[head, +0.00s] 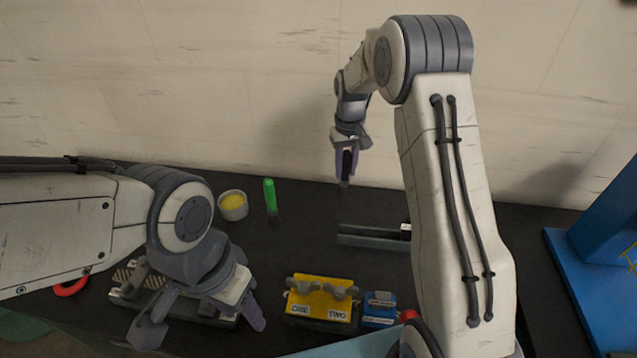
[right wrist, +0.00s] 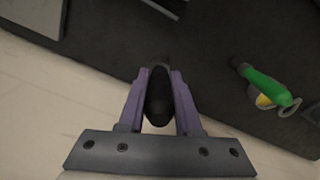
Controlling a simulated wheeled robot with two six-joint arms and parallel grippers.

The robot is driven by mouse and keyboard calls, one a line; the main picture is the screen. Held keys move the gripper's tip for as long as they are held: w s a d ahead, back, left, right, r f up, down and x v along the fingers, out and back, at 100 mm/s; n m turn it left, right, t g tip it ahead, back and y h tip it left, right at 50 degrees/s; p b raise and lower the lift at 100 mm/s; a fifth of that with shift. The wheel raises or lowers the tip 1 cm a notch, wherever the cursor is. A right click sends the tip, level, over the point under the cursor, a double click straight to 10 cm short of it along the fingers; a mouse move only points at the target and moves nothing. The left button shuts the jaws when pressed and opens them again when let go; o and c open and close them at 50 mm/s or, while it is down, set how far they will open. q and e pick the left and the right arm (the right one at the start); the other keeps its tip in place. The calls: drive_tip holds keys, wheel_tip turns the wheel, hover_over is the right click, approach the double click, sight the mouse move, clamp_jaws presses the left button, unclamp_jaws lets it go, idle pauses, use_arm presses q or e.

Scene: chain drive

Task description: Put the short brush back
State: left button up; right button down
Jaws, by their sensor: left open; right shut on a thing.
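My right gripper (head: 345,166) is shut on the short brush (right wrist: 158,97), which has a dark handle. It holds the brush tip-down above the back of the dark table. In the head view the handle is mostly hidden between the fingers, and a small dark tip (head: 343,184) shows below. A second brush with a green handle (head: 270,194) is at the back of the table, left of my right gripper; it also shows in the right wrist view (right wrist: 268,86). My left gripper (head: 203,318) is open and empty at the front left.
A tin with yellow contents (head: 233,213) stands beside the green brush. A grey rail (head: 372,240) lies right of centre. A yellow block (head: 320,298) and a blue box (head: 380,308) are in front. A red ring (head: 71,288) lies left. A blue stand (head: 590,285) is right.

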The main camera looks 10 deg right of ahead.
drive_tip(key=w+a+f+p, duration=0.4)
drive_tip(key=w+a+f, duration=0.1)
drive_tip(key=f, duration=0.3)
drive_tip(key=shift+a+f+p, duration=0.3)
drive_tip(key=shift+a, duration=0.1)
drive_tip(key=shift+f, duration=0.2)
drive_tip(key=c, duration=0.6)
unclamp_jaws()
drive_tip(key=shift+r, duration=0.1)
